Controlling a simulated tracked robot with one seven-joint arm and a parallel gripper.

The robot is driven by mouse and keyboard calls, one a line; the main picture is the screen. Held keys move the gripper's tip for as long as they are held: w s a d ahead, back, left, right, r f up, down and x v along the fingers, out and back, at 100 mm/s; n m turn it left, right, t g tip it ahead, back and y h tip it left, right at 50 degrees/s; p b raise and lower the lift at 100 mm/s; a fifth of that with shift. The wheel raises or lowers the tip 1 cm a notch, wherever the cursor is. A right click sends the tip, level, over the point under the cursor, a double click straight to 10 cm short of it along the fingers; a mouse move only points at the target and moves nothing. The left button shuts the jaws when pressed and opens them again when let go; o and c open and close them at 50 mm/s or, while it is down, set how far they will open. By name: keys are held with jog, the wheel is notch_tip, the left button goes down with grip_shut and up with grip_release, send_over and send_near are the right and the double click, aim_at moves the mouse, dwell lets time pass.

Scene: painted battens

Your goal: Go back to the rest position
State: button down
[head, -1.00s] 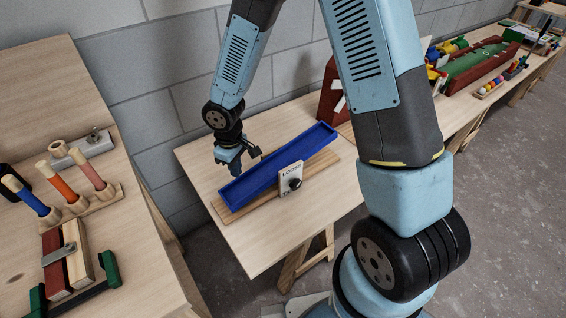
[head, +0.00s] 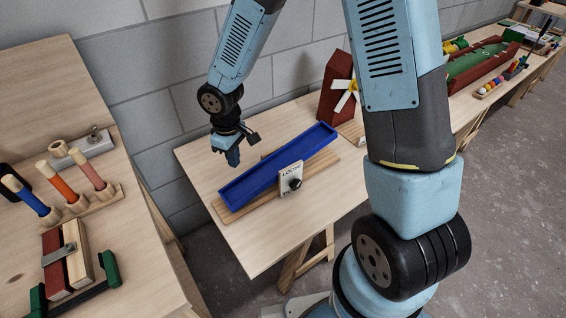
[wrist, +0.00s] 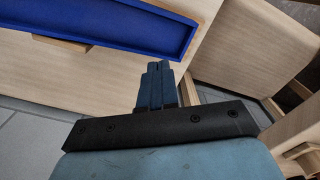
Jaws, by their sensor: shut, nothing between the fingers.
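My gripper (head: 233,157) is shut and empty. In the head view it hangs in the air, pointing down, behind the left half of a long blue tray (head: 262,184). In the wrist view the two fingertips of my gripper (wrist: 158,68) are together, with nothing between them. The blue tray (wrist: 120,22) crosses the upper left of that view, apart from the fingers. The tray sits tilted on a wooden base, with a white plate and black knob (head: 291,180) at its front.
A dark red block with a white and yellow fan (head: 345,95) stands at the table's back. A bench at left holds colored rods (head: 68,190) and clamped battens (head: 66,258). A green-topped red box (head: 482,65) lies far right. The table's front left (head: 200,175) is clear.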

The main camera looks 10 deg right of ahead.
dwell(0.4)
jog(key=d+r+m+t+h, duration=0.1)
jog(key=d+r+m+t, duration=0.3)
jog(key=d+r, duration=1.35)
jog(key=s+d+r+m, duration=0.3)
jog(key=s+d+r, duration=0.1)
jog(key=s+r, duration=0.3)
jog(key=s+d+r+m+t+y, duration=0.1)
jog(key=s+d+r+m, duration=0.3)
jog(key=s+r, duration=0.3)
jog(key=shift+s+d+r+t, duration=0.2)
jog(key=shift+s+d+t, duration=0.1)
jog(key=shift+s+d, duration=0.45)
